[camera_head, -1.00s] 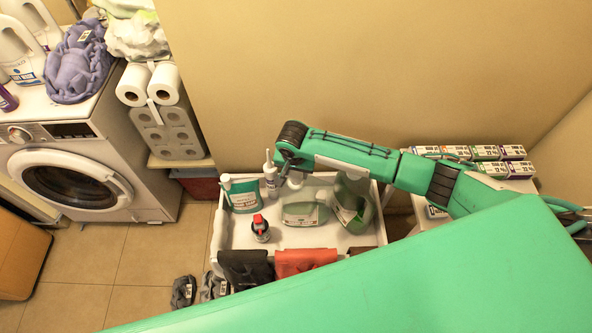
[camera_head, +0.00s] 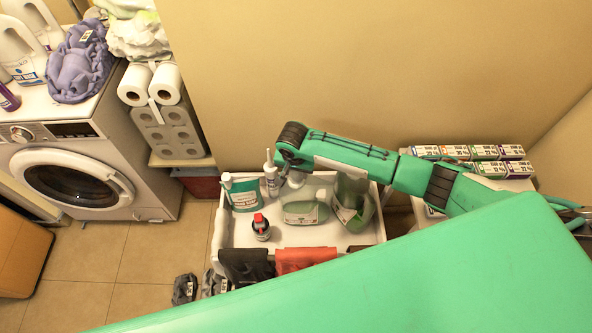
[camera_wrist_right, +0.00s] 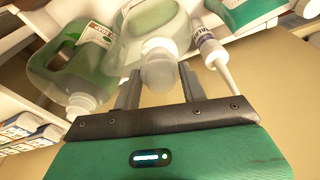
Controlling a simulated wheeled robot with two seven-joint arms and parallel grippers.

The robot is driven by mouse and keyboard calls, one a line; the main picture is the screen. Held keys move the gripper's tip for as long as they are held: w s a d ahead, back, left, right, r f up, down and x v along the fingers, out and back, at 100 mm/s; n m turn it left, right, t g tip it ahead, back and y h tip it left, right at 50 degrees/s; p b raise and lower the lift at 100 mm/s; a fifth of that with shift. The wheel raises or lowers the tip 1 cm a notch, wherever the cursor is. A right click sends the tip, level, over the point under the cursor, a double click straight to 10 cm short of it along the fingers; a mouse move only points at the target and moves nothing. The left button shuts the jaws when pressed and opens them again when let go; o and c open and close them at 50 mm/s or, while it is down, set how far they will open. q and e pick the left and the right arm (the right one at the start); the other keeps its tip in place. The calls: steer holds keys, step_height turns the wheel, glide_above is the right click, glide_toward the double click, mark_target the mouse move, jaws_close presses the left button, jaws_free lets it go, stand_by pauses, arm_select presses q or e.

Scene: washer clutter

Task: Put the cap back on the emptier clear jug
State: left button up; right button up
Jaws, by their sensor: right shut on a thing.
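Two clear jugs with green liquid stand side by side in a white tray (camera_head: 222,240). The middle jug (camera_head: 303,212) shows at top centre in the wrist view (camera_wrist_right: 152,18) and looks paler, with less green. The right-hand jug (camera_head: 352,203) shows at left in the wrist view (camera_wrist_right: 65,70) and looks greener, with a white cap (camera_wrist_right: 82,103). My right gripper (camera_head: 290,172) is shut on a whitish cap (camera_wrist_right: 158,73) at the neck of the middle jug. I cannot tell whether this cap is seated or just above the neck. My left gripper is out of view.
A white nozzle bottle (camera_head: 270,177) stands close beside the gripper, with a teal-labelled bottle (camera_head: 243,193) to its left. A red-topped bottle (camera_head: 261,228) stands in front. Cloths (camera_head: 300,260) hang at the front edge. Small boxes (camera_head: 484,152) lie at right; the wall is close behind.

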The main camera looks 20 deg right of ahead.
steer(key=shift+f, duration=0.4)
steer(key=shift+f+p, duration=0.25)
steer(key=shift+p, duration=0.55)
stand_by(0.8)
steer(key=o, duration=0.4)
steer(key=shift+f, duration=0.1)
steer(key=c, duration=0.4)
